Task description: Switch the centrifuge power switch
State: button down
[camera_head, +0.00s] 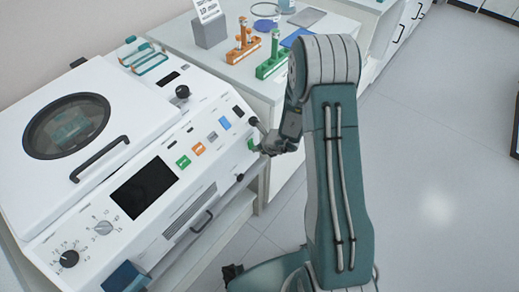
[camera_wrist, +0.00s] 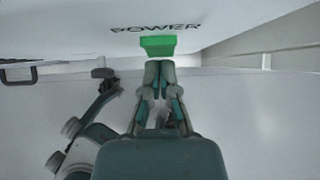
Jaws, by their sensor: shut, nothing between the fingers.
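The centrifuge (camera_head: 110,120) is a large white machine filling the left of the head view, with a round window in its lid. Its green power switch (camera_wrist: 158,45) shows in the wrist view under the black word POWER. In the head view a bit of green, seemingly the same switch (camera_head: 251,144), shows at the right end of the front panel. My gripper (camera_wrist: 159,66) is shut and empty, with its fingertips right at the switch's lower edge. I cannot tell whether they touch it. In the head view my gripper (camera_head: 259,147) is partly hidden and beside the panel's right end.
The front panel also has a dark screen (camera_head: 145,188), dials (camera_head: 69,259) and several coloured buttons (camera_head: 198,149). Behind stands a counter with an orange tube rack (camera_head: 243,48) and a green tube rack (camera_head: 272,66). The floor (camera_head: 440,150) to the right is clear.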

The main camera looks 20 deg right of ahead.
jog(key=shift+w+a+f, duration=0.1)
jog(key=shift+w+a, duration=0.1)
jog(key=shift+w, duration=0.05)
dwell(0.3)
jog(key=shift+r, duration=0.85)
